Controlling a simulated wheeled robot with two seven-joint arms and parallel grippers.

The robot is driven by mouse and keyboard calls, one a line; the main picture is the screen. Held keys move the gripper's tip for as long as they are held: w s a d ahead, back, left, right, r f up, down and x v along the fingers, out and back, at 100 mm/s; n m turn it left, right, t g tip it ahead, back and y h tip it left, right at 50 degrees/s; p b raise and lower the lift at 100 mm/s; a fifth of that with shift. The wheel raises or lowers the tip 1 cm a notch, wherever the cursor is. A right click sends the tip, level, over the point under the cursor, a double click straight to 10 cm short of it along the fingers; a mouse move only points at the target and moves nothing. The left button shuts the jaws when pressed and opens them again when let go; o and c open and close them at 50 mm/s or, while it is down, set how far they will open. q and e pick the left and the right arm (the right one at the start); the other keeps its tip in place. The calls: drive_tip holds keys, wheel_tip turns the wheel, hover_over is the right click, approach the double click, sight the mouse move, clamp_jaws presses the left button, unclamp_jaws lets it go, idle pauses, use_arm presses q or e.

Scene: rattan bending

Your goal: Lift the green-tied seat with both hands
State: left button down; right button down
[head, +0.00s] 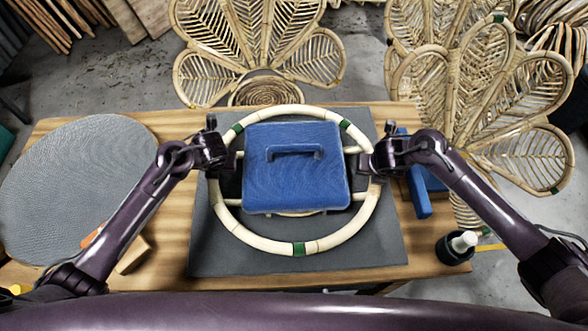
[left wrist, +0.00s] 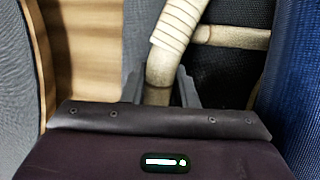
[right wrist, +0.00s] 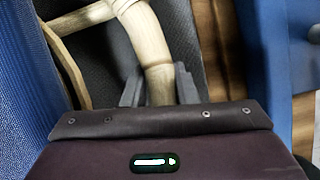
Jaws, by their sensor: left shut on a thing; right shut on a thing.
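The green-tied seat (head: 299,249) is a round pale rattan ring with green ties, over a dark mat on the table. A blue block with a handle (head: 297,185) covers its middle and hides part of the crossbars. My left gripper (head: 232,161) is shut on the ring's left side; the rattan shows between its fingers in the left wrist view (left wrist: 160,92). My right gripper (head: 366,163) is shut on the ring's right side; the rattan also shows between its fingers in the right wrist view (right wrist: 159,84). I cannot tell whether the ring is clear of the mat.
The dark mat (head: 230,262) lies on the wooden table (head: 434,262). A grey oval panel (head: 70,185) is at the left. Another blue tool (head: 419,195) and a black pot with a white top (head: 455,250) are at the right. Rattan petal chairs (head: 480,110) stand behind.

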use_arm(q)
drive_tip(key=shift+w+r, duration=0.1)
drive_tip(key=shift+r, duration=0.1)
use_arm(e)
drive_tip(key=shift+w+r, duration=0.1)
drive_tip(key=shift+r, duration=0.15)
